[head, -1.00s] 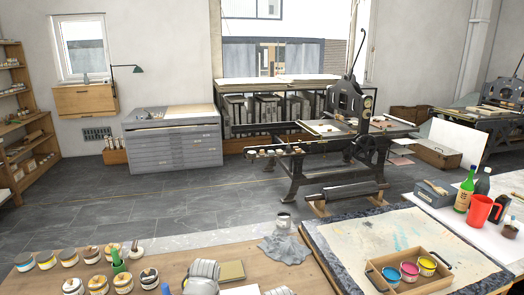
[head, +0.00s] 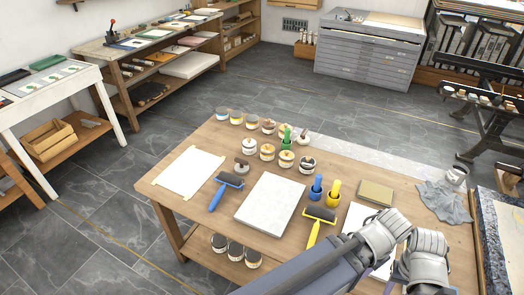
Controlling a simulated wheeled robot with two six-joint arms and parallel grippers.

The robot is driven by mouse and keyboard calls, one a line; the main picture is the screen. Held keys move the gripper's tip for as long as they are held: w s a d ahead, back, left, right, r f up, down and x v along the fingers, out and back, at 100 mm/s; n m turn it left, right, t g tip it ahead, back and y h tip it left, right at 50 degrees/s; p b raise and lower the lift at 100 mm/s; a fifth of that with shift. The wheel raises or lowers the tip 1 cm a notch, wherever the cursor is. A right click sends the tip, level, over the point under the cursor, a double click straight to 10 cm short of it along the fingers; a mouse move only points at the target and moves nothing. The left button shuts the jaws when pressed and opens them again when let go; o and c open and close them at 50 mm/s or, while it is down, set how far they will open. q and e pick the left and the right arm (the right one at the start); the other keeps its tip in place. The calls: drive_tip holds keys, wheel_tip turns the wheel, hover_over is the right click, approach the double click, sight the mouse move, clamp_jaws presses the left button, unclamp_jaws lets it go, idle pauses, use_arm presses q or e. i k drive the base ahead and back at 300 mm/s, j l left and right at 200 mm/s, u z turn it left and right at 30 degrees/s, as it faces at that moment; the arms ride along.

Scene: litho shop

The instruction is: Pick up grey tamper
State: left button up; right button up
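A grey tamper-like tool (head: 242,165) with a round knob stands upright on the wooden worktable, left of the middle. A second knobbed tool (head: 303,136) with a pale base and brown knob stands at the table's far edge. My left gripper (head: 383,232) is over the table's right part, with its arm coming from the bottom. My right gripper (head: 428,258) is just to its right, close beside it. Both are well to the right of the grey tool and apart from it. Their fingertips do not show clearly, so I cannot tell whether they are open.
The worktable (head: 150,184) also holds several jars, a blue-handled roller (head: 225,188), a yellow-handled roller (head: 318,222), a pale slab (head: 270,203), an olive block (head: 375,193) and a grey cloth (head: 443,202). Open floor (head: 110,185) lies to the left.

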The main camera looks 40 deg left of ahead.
sight(241, 168)
drive_tip(key=u, duration=1.6)
